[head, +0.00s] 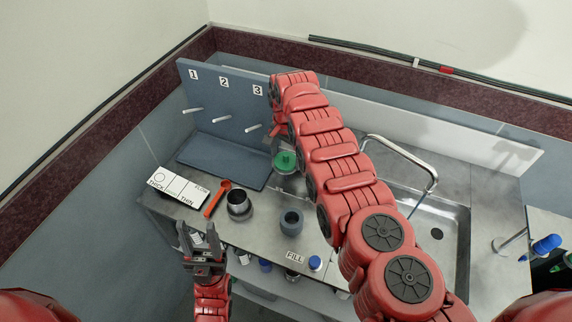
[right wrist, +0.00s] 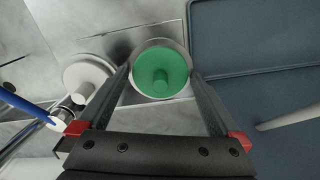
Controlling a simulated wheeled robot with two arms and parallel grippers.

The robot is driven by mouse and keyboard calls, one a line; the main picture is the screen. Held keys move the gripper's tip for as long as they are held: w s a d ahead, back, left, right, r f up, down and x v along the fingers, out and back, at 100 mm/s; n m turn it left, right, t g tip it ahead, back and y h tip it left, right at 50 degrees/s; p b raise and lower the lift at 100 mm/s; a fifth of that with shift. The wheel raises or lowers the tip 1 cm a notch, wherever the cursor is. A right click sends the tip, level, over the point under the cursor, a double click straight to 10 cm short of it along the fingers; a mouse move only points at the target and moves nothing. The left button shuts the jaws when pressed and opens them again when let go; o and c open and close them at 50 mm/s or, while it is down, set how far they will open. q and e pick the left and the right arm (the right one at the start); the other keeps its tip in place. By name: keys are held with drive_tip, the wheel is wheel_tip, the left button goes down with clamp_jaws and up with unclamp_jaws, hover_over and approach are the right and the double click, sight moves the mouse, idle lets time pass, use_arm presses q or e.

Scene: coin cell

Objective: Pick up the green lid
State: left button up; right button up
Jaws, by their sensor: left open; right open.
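The green lid (head: 285,160) sits on a round container on the grey counter, at the right end of the blue-grey tray. In the head view my right arm hides most of that gripper. My left gripper (head: 198,232) is open and empty near the counter's front edge.
A blue-grey board (head: 225,95) with numbered pegs stands behind the tray (head: 220,163). A dark cup (head: 240,205), an orange spoon (head: 217,198) and a grey ring-shaped holder (head: 291,221) are in front. The sink (head: 450,215) is right. A white round piece (right wrist: 86,76) lies left of the lid.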

drive_tip(key=shift+c, duration=0.2)
drive_tip(key=c, duration=1.2)
drive_tip(key=shift+r, duration=0.1)
